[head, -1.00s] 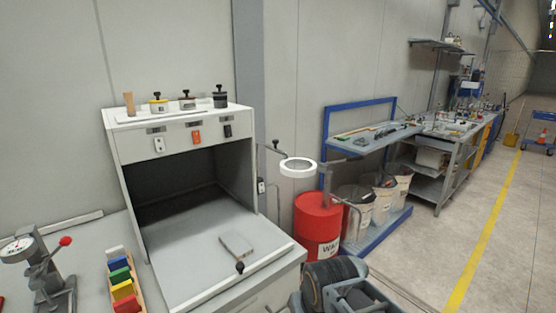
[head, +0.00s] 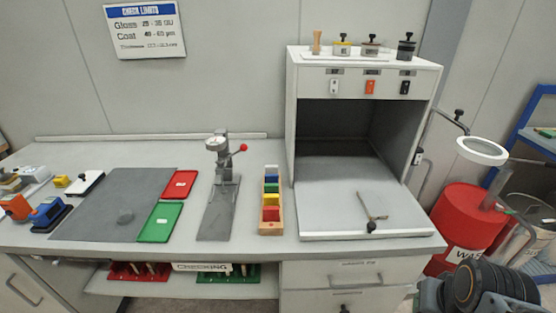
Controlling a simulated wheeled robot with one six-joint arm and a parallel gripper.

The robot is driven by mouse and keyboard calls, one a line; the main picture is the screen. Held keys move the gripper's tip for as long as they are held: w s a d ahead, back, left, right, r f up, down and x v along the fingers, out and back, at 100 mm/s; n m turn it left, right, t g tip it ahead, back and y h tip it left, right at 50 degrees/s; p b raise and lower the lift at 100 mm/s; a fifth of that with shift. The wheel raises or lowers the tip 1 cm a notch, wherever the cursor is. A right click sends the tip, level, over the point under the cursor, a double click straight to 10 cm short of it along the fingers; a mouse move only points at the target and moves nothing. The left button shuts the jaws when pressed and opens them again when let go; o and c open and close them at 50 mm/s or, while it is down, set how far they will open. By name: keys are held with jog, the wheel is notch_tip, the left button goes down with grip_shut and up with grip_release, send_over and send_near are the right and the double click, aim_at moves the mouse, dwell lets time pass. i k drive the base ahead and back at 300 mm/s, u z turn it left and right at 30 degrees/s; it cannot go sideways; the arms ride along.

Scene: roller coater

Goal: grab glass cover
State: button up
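I cannot pick out a glass cover with certainty in the head view. A faint round grey disc (head: 125,216) lies on the dark grey mat (head: 90,200) at the left of the bench. A thin flat piece with a dark knob (head: 372,222) lies on the floor of the open white cabinet (head: 312,125) at the right. A dark rounded part of my arm shows in the bottom right corner. My gripper's fingers are not visible.
A grey bench holds a dial gauge stand (head: 220,185), a wooden rack of coloured blocks (head: 271,200), a red tray (head: 179,184) and a green tray (head: 160,222). Knobbed pots stand on the cabinet. A ring lamp (head: 482,151) and red drum (head: 466,222) stand to the right.

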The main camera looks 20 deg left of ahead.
aim_at(124, 217)
jog(key=u, duration=2.55)
jog(key=i, duration=1.15)
jog(key=u, duration=0.95)
jog(key=i, duration=0.45)
jog(key=u, duration=0.3)
